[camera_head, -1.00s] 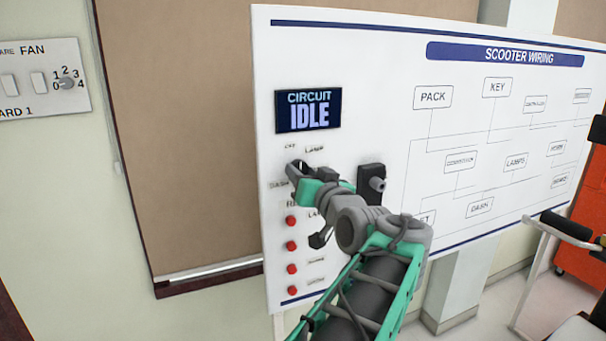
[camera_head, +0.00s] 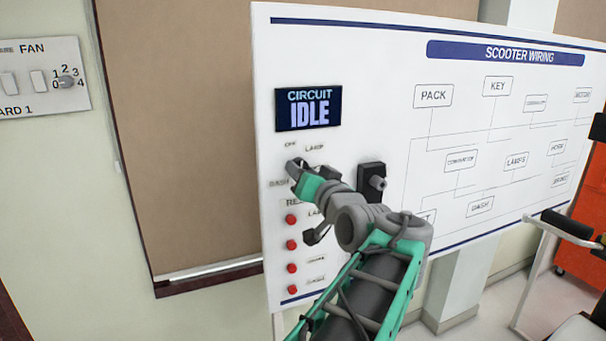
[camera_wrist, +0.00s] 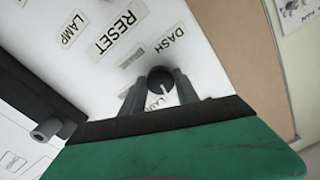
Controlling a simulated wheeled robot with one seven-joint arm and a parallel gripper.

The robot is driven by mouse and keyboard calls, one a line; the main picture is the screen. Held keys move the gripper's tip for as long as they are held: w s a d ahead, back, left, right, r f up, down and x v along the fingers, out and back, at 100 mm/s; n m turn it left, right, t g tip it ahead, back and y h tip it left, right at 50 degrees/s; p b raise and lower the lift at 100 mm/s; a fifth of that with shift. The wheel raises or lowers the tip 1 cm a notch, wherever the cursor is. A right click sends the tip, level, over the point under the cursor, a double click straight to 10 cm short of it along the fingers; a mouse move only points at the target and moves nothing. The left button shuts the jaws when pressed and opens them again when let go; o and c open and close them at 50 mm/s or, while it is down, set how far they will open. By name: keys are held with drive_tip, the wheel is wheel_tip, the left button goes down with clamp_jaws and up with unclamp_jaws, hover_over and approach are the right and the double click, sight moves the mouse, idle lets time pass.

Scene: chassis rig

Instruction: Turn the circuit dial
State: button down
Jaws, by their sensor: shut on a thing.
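The circuit dial (camera_wrist: 160,80) is a round black knob with a white pointer line, seen in the wrist view. It is on the white wiring board, with labels such as DASH around it. My gripper (camera_wrist: 160,92) has its two grey fingers on either side of the knob, shut on it. In the head view my gripper (camera_head: 294,168) reaches the board below the OFF and LAMP labels and hides most of the dial. The circuit display (camera_head: 308,108) above it reads IDLE.
Several red buttons (camera_head: 291,245) run down the board below the dial. A black block with a grey knob (camera_head: 372,183) sticks out of the board just right of my wrist. A fan switch panel (camera_head: 40,80) is on the wall at left.

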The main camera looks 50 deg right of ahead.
drive_tip(key=shift+m, duration=3.4)
drive_tip(key=c, duration=0.9)
unclamp_jaws()
